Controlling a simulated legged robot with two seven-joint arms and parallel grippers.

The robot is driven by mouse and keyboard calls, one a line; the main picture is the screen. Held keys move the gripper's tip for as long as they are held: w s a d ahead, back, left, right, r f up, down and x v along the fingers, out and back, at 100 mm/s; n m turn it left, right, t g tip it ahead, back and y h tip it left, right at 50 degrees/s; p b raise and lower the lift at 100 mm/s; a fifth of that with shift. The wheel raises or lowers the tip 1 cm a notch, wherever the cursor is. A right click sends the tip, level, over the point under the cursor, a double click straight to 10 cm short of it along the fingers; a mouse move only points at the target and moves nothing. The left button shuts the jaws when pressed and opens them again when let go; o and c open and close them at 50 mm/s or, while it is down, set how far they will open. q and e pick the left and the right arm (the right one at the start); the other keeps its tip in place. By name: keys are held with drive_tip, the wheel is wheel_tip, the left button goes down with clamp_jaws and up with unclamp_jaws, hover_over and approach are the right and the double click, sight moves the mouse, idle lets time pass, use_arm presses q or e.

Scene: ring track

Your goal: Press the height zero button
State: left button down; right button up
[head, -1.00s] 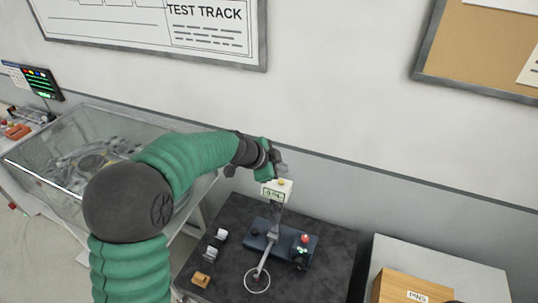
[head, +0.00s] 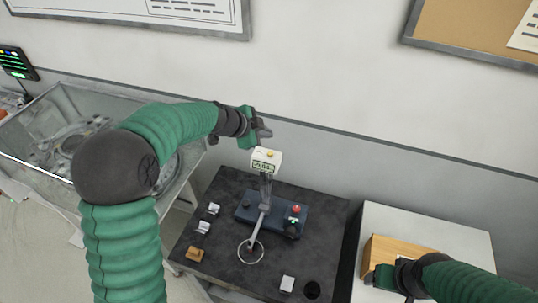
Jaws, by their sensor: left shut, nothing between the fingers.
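The height gauge stands on a dark table, with a white display head (head: 266,161) on top of its post and a green readout on its front. A small yellow button (head: 270,154) sits on top of the head. A blue base (head: 271,213) below carries a red button (head: 296,209) and a green-lit button (head: 294,221). My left gripper (head: 264,130) is shut and empty, just above and behind the display head in the picture, apparently apart from it. My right gripper (head: 378,278) is at the lower right, by the wooden box; its fingers are unclear.
The dark table (head: 200,263) holds small silver blocks, an orange-brown block (head: 198,254), a ring (head: 251,251) and a dark round hole. A glass-covered case (head: 40,115) stands left. A wooden box (head: 405,252) sits on a white cabinet (head: 440,236) at right.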

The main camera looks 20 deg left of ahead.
sight(269, 154)
use_arm(q)
wheel_tip(269, 154, down, 3)
drive_tip(key=shift+s+a+f+b, duration=0.15)
drive_tip(key=shift+f+b, duration=0.05)
drive_tip(key=shift+b, duration=0.75)
drive_tip(key=shift+s+d+f+b, duration=0.1)
drive_tip(key=shift+d+f+b, duration=0.45)
drive_tip(key=shift+b, duration=0.5)
drive_tip(key=shift+d+f, duration=0.1)
drive_tip(key=shift+d, duration=0.45)
drive_tip(key=shift+a, duration=0.85)
drive_tip(key=shift+d, duration=0.65)
drive_tip(key=shift+a, duration=0.5)
use_arm(e)
wheel_tip(269, 154, down, 5)
drive_tip(key=shift+s+d+r, duration=0.1)
drive_tip(key=shift+s+r, duration=0.05)
use_arm(q)
drive_tip(key=shift+d, duration=0.35)
use_arm(e)
drive_tip(key=shift+d, duration=0.3)
